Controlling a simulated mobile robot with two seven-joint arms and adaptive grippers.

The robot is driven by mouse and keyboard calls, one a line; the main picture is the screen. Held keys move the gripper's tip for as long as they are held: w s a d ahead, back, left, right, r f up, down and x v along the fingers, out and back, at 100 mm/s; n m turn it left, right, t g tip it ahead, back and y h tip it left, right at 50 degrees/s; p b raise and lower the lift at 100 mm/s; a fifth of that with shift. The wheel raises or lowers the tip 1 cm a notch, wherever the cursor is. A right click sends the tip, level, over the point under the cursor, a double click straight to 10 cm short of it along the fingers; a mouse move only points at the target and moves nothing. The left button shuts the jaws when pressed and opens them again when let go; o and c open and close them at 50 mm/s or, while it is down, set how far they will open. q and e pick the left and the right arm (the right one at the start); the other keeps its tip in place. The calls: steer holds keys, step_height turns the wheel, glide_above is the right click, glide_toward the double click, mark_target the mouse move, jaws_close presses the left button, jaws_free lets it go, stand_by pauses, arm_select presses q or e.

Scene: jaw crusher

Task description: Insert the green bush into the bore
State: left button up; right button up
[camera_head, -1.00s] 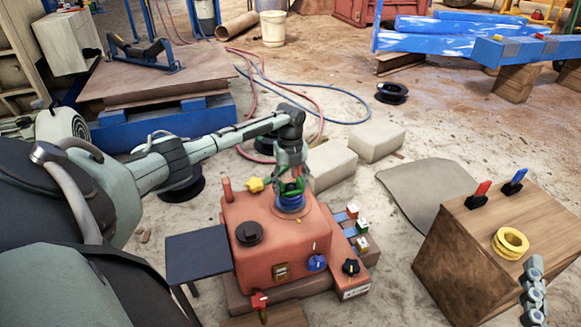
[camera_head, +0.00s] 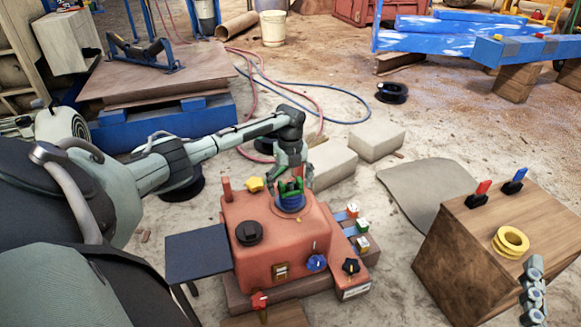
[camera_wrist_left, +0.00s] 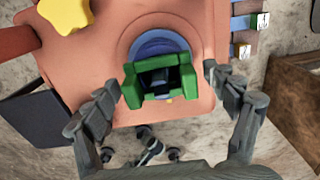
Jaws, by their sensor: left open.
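The green bush (camera_head: 291,187) stands upright at the blue ring (camera_head: 291,204) around the bore on top of the red-orange housing. Its green upper part stands above the ring; how deep its lower end sits is hidden. In the left wrist view the bush (camera_wrist_left: 183,80) is blocky with a dark opening, and overlaps the near part of the blue ring (camera_wrist_left: 158,44). My left gripper (camera_head: 293,172) is over the bush. Its fingers (camera_wrist_left: 166,92) are spread wide on both sides, with gaps to the bush.
The housing (camera_head: 262,230) carries a black knob (camera_head: 249,233), a yellow star-shaped knob (camera_head: 255,184) and a red post (camera_head: 227,189). Colored blocks (camera_head: 362,243) stand at its right. A wooden box (camera_head: 455,252) with yellow rings (camera_head: 510,242) stands further right.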

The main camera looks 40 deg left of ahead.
arm_select(q)
step_height(320, 180, up, 12)
stand_by(0.5)
stand_by(0.5)
